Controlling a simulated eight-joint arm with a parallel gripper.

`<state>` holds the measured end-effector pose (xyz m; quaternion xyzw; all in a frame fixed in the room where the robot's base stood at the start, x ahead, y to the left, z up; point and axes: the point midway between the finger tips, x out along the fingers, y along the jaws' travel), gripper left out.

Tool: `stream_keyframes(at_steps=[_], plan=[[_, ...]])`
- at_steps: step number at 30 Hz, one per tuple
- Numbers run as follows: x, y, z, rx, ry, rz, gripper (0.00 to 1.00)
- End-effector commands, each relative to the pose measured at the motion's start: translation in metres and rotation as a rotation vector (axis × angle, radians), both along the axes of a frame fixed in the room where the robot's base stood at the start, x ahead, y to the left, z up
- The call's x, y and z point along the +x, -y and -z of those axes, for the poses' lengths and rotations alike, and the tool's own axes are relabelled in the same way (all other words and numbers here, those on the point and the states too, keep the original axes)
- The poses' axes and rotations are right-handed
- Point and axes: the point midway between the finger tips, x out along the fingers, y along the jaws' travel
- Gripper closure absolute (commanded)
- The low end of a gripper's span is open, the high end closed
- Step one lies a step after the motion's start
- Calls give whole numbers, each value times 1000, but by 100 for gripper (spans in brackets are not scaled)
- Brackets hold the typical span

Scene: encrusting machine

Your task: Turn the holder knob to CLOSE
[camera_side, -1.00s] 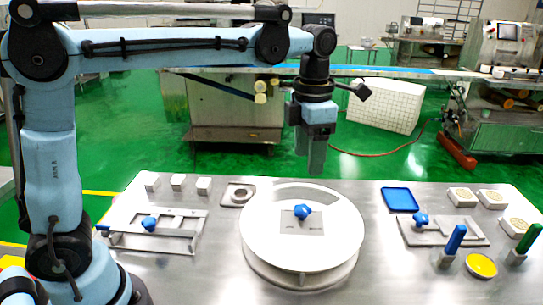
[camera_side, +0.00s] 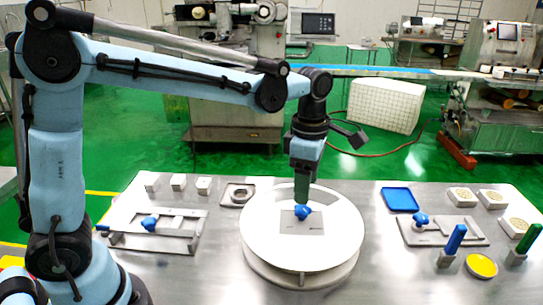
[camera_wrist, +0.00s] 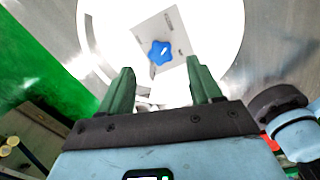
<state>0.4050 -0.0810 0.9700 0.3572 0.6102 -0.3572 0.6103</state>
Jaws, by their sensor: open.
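The holder knob is not labelled legibly, but a blue star-shaped knob (camera_side: 303,212) sits on a grey plate (camera_side: 291,228) at the middle of the white round turntable (camera_side: 265,250). The knob also shows in the wrist view (camera_wrist: 160,52), ahead of the fingers and between their lines. Small marks on the plate are too small to read. My gripper (camera_side: 302,200) points down just above and behind the knob in the side view. In the wrist view its two green fingers (camera_wrist: 157,80) are spread apart with nothing between them.
A left fixture (camera_side: 180,238) and a right fixture (camera_side: 436,236) each carry a blue knob. A blue tray (camera_side: 400,199), white blocks, blue and green upright handles and a yellow dish (camera_side: 481,265) stand around. Bare steel table lies between turntable and fixtures.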

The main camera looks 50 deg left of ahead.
Motion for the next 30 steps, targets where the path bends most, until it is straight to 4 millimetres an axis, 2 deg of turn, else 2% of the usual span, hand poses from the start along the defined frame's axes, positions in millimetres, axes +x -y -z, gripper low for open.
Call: stream_keyframes(at_steps=[3,9,15,23,24,26,30], plan=[[0,0,20,0,0,-1,36],[0,0,44,0,0,-1,36],[0,0,55,0,0,-1,36],[0,0,56,0,0,-1,36],[0,0,56,0,0,-1,38],[0,0,56,0,0,-1,47],[0,0,56,0,0,-1,68]])
